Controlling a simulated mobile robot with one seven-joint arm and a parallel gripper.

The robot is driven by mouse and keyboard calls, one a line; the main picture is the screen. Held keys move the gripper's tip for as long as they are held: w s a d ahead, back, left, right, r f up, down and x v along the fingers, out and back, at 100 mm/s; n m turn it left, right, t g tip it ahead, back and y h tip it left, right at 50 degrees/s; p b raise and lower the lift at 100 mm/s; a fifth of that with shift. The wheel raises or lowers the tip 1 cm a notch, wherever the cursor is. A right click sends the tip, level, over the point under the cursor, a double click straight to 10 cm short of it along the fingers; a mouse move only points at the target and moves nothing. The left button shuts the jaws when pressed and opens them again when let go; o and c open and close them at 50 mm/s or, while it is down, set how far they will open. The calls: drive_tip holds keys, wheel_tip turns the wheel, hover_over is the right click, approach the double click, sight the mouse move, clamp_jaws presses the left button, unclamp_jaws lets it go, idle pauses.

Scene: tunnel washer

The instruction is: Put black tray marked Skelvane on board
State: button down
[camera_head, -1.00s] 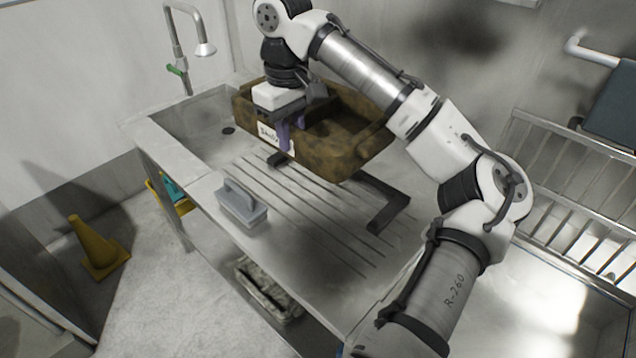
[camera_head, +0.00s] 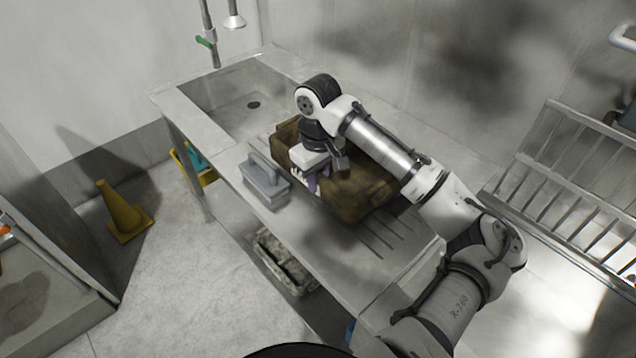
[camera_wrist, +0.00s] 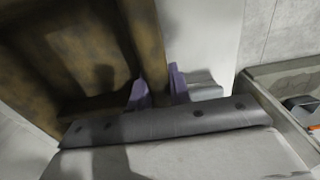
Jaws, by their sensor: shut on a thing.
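A brown, mottled open tray (camera_head: 352,200) is over the ridged drainboard (camera_head: 385,262) of the steel sink unit. It bears a white label (camera_head: 297,174), partly hidden, whose word I cannot read now. My gripper (camera_head: 318,183) is shut on the tray's near wall with its purple fingers. In the wrist view the fingers (camera_wrist: 159,88) straddle that wall, and the tray's inside (camera_wrist: 70,65) shows at left. The tray is low, close to the board's front edge; I cannot tell whether it touches the board.
A grey handled block (camera_head: 265,185) stands close left of the tray. The sink basin (camera_head: 245,105) is behind it. A crate (camera_head: 285,263) is under the unit, and a yellow cone (camera_head: 125,215) is on the floor. A metal rack (camera_head: 570,170) is at right.

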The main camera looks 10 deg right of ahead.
drive_tip(key=shift+f, duration=1.1)
drive_tip(key=shift+f, duration=0.15)
drive_tip(key=c, duration=1.3)
unclamp_jaws()
wheel_tip(320, 180, up, 12)
drive_tip(key=shift+r+b, duration=0.2)
drive_tip(key=shift+b, duration=0.45)
